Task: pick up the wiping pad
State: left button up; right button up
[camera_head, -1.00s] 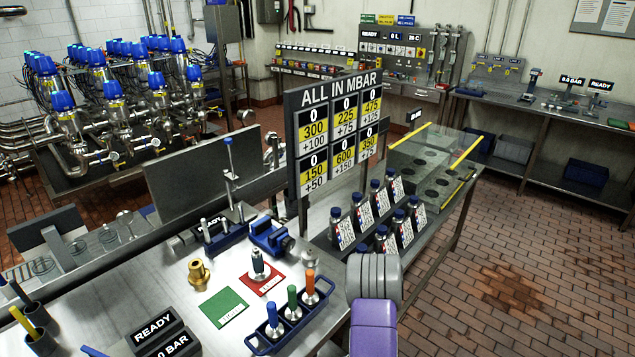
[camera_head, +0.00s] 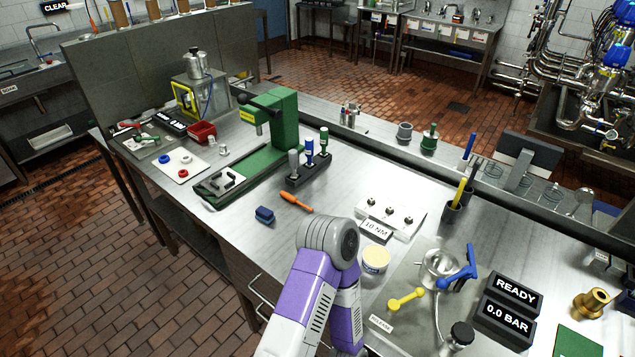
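A small dark blue block (camera_head: 264,215), which looks like the wiping pad, lies on the steel bench near its front edge, left of an orange-handled tool (camera_head: 296,202). It appears free, with nothing on it. One of my purple and grey arms reaches in from the bottom centre, its rounded grey joint to the right of and below the blue block in the picture. No gripper fingers show in the view, so neither gripper can be seen.
A green press (camera_head: 268,140) and a rack of screwdriver-like tools (camera_head: 309,168) stand behind the blue block. A white plate with knobs (camera_head: 391,216), a cream-topped tub (camera_head: 375,259) and a READY display (camera_head: 516,290) are to the right. Bare bench surrounds the block.

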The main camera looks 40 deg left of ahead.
aim_at(265, 216)
jog(key=k, duration=0.5)
jog(key=u, duration=1.45)
jog(key=i, duration=0.2)
jog(key=u, duration=0.2)
